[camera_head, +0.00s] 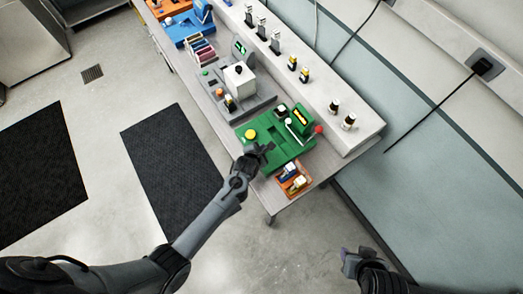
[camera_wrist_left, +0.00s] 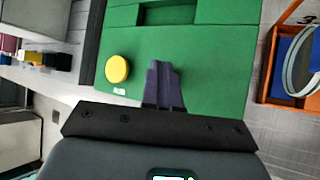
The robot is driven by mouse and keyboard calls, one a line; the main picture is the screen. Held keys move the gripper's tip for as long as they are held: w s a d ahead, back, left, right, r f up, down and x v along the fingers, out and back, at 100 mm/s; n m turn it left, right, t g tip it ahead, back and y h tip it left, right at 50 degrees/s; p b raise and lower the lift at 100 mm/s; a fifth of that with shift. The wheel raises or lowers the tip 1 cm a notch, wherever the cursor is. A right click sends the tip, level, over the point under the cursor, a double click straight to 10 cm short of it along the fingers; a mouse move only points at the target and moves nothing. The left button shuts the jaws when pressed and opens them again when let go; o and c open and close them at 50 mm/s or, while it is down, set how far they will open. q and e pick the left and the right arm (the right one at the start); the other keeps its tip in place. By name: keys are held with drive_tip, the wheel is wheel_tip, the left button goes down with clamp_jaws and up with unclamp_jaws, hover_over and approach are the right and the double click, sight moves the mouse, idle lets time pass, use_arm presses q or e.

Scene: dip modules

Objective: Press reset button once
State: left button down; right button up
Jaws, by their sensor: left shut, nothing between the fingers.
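A green module (camera_head: 283,158) sits near the end of the bench. A round yellow button (camera_head: 250,134) stands at its left corner. It also shows in the left wrist view (camera_wrist_left: 117,69), with a small white label beside it too small to read. I cannot tell from the frames whether it is the reset button. My left gripper (camera_head: 267,149) is shut and empty over the green module. In the left wrist view its fingertips (camera_wrist_left: 162,66) are to the right of the yellow button, apart from it. My right gripper (camera_head: 349,260) is off the bench at the lower right; its fingers are unclear.
The green module also carries a red-knobbed lever (camera_head: 318,129). An orange bin (camera_head: 294,180) with small items stands at the bench's near end. A grey module (camera_head: 237,92) with buttons is beyond. Several bottles line the raised shelf (camera_head: 320,87) behind. The floor in front is clear.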

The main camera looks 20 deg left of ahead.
use_arm(q)
drive_tip(key=shift+f, duration=0.2)
idle(0.6)
drive_tip(key=shift+f+b, duration=0.25)
drive_tip(key=shift+b, duration=0.05)
drive_tip(key=shift+f, duration=0.35)
idle(0.6)
drive_tip(key=shift+r, duration=0.1)
idle(0.3)
drive_tip(key=shift+r, duration=0.15)
drive_tip(key=shift+r+p, duration=0.55)
drive_tip(key=shift+r+p, duration=0.45)
drive_tip(key=shift+r, duration=0.05)
wheel_tip(320, 180, up, 4)
drive_tip(key=p, duration=0.3)
drive_tip(key=shift+p, duration=0.35)
